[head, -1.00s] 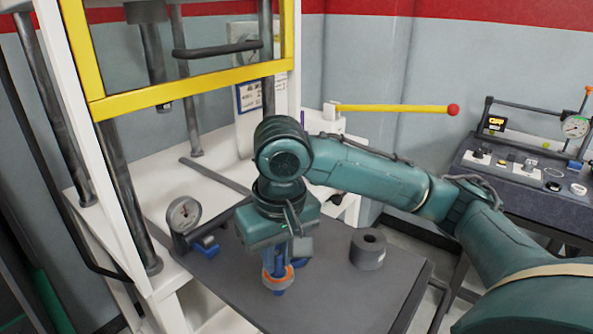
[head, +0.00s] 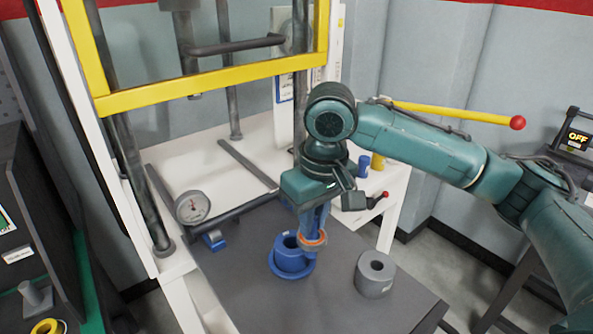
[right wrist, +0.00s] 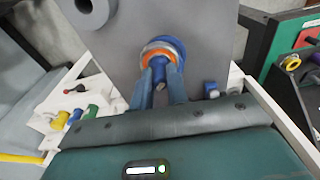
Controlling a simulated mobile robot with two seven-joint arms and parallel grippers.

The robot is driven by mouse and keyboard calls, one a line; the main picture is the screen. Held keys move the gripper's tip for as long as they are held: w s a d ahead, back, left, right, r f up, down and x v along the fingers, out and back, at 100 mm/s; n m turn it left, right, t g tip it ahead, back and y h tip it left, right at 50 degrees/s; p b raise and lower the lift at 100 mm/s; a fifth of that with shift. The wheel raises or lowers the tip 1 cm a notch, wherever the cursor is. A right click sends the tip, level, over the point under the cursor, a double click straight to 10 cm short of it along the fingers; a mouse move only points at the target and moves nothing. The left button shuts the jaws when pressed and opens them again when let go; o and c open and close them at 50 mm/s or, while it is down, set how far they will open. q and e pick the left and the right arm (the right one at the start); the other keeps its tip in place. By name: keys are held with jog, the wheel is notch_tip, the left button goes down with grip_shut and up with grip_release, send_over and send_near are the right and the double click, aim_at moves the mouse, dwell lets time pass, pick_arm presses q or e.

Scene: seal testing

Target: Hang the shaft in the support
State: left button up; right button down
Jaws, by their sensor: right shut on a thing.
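My right gripper (head: 313,232) points down over the dark table plate, and its fingers are shut on a blue shaft with an orange ring. The shaft (right wrist: 159,72) shows end-on between the fingers in the right wrist view, with the ring around it. In the head view the fingers hide most of the shaft. I cannot pick out the support for certain. My left gripper is not in view.
A grey hollow cylinder (head: 375,274) stands on the plate (head: 300,311), right of the gripper. The press frame with a yellow guard (head: 215,72) rises behind. A yellow lever (head: 455,113) extends to the right.

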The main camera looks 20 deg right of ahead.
pick_arm(q)
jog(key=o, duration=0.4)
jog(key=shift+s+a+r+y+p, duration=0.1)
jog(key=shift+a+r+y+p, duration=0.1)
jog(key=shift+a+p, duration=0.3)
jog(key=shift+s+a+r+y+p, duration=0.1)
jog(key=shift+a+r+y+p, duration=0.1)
jog(key=shift+p, duration=0.5)
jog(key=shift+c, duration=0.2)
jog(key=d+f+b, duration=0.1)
jog(key=b, duration=0.2)
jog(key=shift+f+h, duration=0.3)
pick_arm(e)
jog(key=w+n, duration=0.1)
jog(key=w+a+n, duration=0.1)
jog(key=w, duration=0.1)
jog(key=w+a+n, duration=0.1)
jog(key=shift+w, duration=0.4)
